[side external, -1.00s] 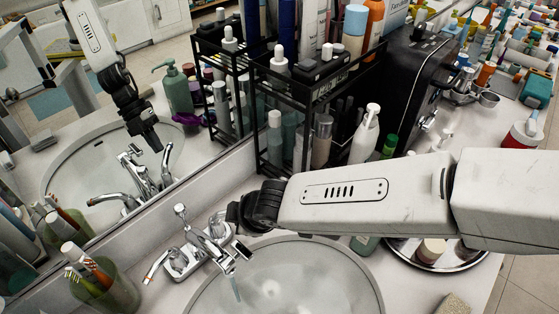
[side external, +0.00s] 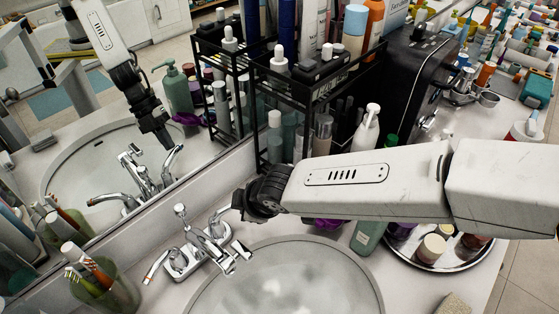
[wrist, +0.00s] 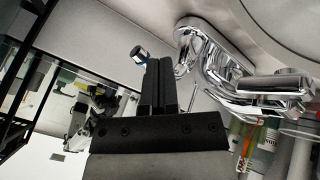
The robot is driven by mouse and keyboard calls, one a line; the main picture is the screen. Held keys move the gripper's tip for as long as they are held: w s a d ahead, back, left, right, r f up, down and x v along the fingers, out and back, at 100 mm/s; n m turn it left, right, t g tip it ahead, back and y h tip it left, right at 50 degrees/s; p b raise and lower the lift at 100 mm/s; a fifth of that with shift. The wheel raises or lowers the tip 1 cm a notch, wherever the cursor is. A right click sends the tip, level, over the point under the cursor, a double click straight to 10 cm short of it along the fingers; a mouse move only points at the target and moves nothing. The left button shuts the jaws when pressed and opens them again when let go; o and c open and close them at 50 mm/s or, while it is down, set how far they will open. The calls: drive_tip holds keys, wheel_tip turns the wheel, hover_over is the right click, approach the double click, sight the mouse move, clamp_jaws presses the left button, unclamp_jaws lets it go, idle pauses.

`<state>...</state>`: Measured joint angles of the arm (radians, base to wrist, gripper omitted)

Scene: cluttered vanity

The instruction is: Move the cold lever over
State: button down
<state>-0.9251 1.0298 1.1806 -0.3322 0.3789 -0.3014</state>
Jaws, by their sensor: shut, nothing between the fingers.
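The chrome faucet (side external: 185,258) stands behind the sink (side external: 285,285), its spout (side external: 228,264) over the basin edge. The hot lever (side external: 154,268), with a red mark, points front-left. The cold lever (side external: 222,214) is on the faucet's right side and points to the back right, its end near my gripper (side external: 241,206). In the wrist view a blue-banded chrome tip (wrist: 139,53) shows just left of my closed fingers (wrist: 158,85), with the faucet body (wrist: 215,65) to their right. The fingers are shut and empty. Whether they touch the lever is unclear.
A black rack (side external: 262,110) of bottles stands behind my gripper, against the mirror (side external: 130,150). A green cup of toothbrushes (side external: 118,292) is at the front left. A green bottle (side external: 367,236) and a round tray (side external: 470,262) of jars lie right of the sink.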

drive_tip(key=w+d+v, duration=0.1)
drive_tip(key=v, duration=0.8)
drive_tip(key=shift+d+r, duration=0.25)
drive_tip(key=shift+r, duration=0.15)
drive_tip(key=w+d+m+h, duration=0.3)
drive_tip(key=d+m, duration=0.6)
drive_tip(key=d, duration=1.6)
drive_tip(key=s+d+f+m+g, duration=0.1)
drive_tip(key=s+d+m, duration=0.3)
drive_tip(key=s+d, duration=0.3)
drive_tip(key=s+d+f+m+g+h, duration=0.1)
drive_tip(key=s+d+m, duration=0.3)
drive_tip(key=d, duration=1.2)
drive_tip(key=s, duration=0.3)
drive_tip(key=shift+s, duration=0.25)
